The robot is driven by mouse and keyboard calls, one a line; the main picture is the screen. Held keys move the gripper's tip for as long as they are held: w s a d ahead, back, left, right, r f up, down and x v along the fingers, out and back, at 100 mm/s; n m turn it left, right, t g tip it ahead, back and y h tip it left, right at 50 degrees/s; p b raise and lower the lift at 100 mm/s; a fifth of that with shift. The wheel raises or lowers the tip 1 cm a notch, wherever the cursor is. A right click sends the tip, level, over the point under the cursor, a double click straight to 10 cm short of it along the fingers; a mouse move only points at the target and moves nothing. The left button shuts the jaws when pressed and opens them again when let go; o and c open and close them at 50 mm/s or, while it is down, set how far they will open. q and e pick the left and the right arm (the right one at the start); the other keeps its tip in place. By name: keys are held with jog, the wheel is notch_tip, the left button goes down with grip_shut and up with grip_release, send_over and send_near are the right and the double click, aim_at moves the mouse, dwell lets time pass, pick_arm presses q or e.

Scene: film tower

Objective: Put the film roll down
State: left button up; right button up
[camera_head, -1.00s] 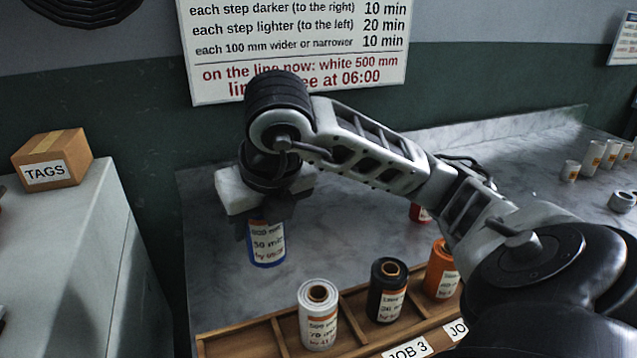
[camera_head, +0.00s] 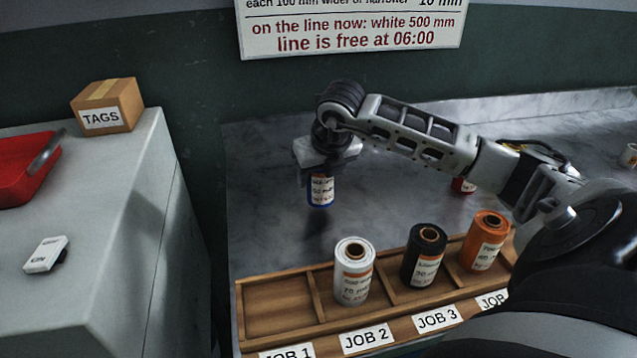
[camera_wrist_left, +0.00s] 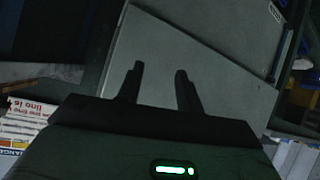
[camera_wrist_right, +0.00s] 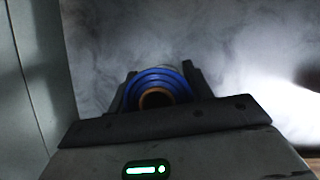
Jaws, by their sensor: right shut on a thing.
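The blue film roll (camera_head: 321,190) with a white printed label hangs upright in my right gripper (camera_head: 322,175), above the grey marble table. Its dark shadow lies on the table beneath it. In the right wrist view, the blue end and brown core of the roll (camera_wrist_right: 158,90) sit between the two fingers. The wooden rack (camera_head: 275,308) stands nearer than the roll. Its JOB 1 compartment is empty; a white roll (camera_head: 353,272) stands at JOB 2 and a black roll (camera_head: 424,256) at JOB 3. My left gripper (camera_wrist_left: 160,85) shows only in the left wrist view, open and empty.
An orange roll (camera_head: 484,240) stands in the rack's rightmost visible compartment. A red roll (camera_head: 463,186) is behind it, partly hidden by my arm. A grey cabinet (camera_head: 110,240) on the left carries a TAGS box (camera_head: 107,105), a red tray (camera_head: 25,170) and a small white device (camera_head: 46,254).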

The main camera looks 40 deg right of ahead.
notch_tip(320, 180, down, 2)
jog(key=shift+f, duration=0.15)
jog(key=shift+a+f, duration=0.1)
jog(key=shift+f, duration=0.1)
jog(key=o, duration=1.1)
